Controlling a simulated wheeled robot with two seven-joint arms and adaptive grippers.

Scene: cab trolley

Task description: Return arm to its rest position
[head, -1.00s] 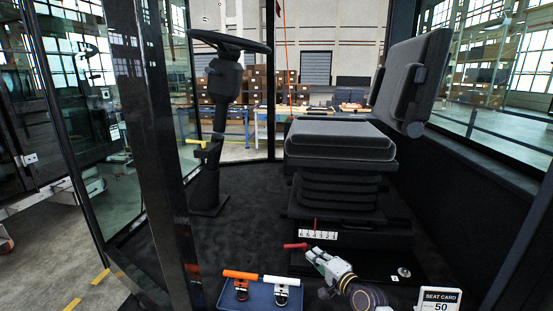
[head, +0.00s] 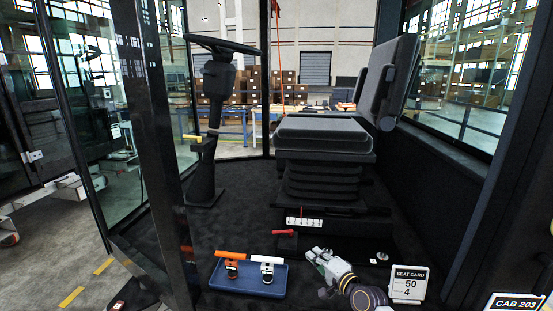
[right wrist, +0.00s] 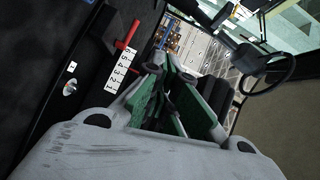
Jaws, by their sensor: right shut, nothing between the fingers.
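My right gripper (head: 312,254) is in the lower middle of the head view, above the dark cab floor in front of the seat (head: 322,135). It is shut and empty. The right wrist view shows its green-padded fingers (right wrist: 165,95). The red lever (head: 284,233) sits by the white numbered scale (head: 304,222) at the seat base, apart from the gripper. Lever (right wrist: 127,35) and scale (right wrist: 121,71) also show in the right wrist view. My left gripper is out of view.
A blue tray (head: 224,287) with an orange-handled and a white-handled piece lies left of the gripper. A seat card (head: 409,284) reading 50 and 4 stands at right. A steering column (head: 212,125) stands back left. A dark cab post (head: 160,150) rises at left.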

